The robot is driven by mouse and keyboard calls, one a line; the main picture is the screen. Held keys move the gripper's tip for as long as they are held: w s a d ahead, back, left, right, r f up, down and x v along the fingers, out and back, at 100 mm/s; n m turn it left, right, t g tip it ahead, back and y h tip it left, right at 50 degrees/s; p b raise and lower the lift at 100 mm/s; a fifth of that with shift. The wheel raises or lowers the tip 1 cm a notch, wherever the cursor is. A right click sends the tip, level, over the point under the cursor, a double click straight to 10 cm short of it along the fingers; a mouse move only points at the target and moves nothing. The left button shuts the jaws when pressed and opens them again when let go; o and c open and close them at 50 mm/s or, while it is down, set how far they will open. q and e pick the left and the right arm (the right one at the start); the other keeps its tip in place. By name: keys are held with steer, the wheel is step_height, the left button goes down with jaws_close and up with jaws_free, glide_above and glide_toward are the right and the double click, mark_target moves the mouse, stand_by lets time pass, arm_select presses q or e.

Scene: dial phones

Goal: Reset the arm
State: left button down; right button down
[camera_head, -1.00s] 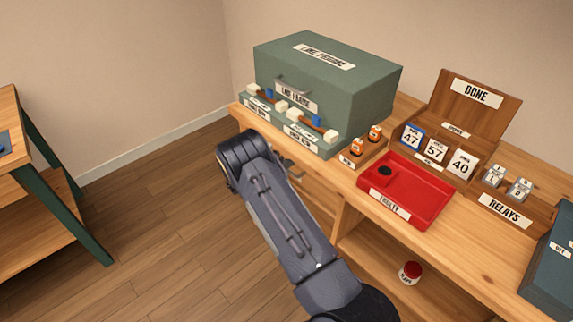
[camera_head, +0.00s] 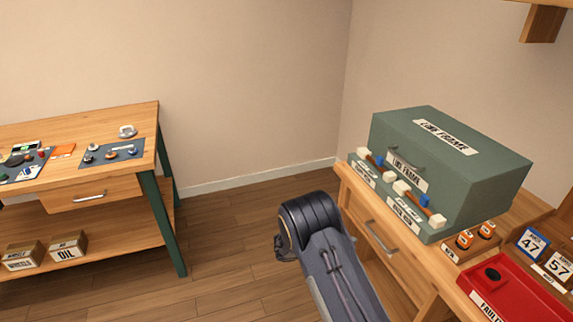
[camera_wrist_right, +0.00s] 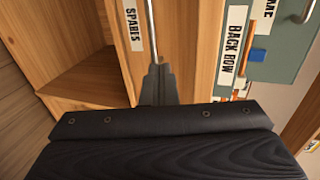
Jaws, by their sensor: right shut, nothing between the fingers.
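My right arm (camera_head: 335,265) rises from the bottom of the head view, in front of the green line-frame cabinet's bench. Its gripper is mostly hidden behind the arm there. In the right wrist view my right gripper (camera_wrist_right: 158,72) is shut and empty, its fingertips close to the metal handle (camera_wrist_right: 151,35) of the drawer labelled SPARES (camera_wrist_right: 133,25). I cannot tell whether they touch it. The drawer (camera_head: 375,240) looks closed in the head view. My left gripper is out of view.
The green cabinet (camera_head: 480,170) stands on the right bench, with a red tray (camera_head: 510,295) and small orange-topped items (camera_head: 465,239) beside it. A second bench (camera_head: 110,120) with mats and parts stands at the left. Open floor (camera_head: 225,255) lies between the benches.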

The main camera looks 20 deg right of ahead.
steer(key=s+a+r+m+g+y+p, duration=0.25)
steer(key=s+r+m+y, duration=0.85)
steer(key=s+r+m, duration=0.65)
steer(key=s+a+r+m+t+y+p, duration=0.1)
steer(key=s+a+r+m+t+y, duration=0.2)
steer(key=s+a+m, duration=0.3)
steer(key=s+a+r+m+t+y+p, duration=0.1)
steer(key=s+a+r+m+t+y, duration=0.3)
steer(key=m, duration=1.1)
steer(key=s+a, duration=0.3)
steer(key=s, duration=0.1)
steer(key=shift+r, duration=0.15)
steer(key=shift+s+d, duration=0.1)
steer(key=shift+d, duration=0.1)
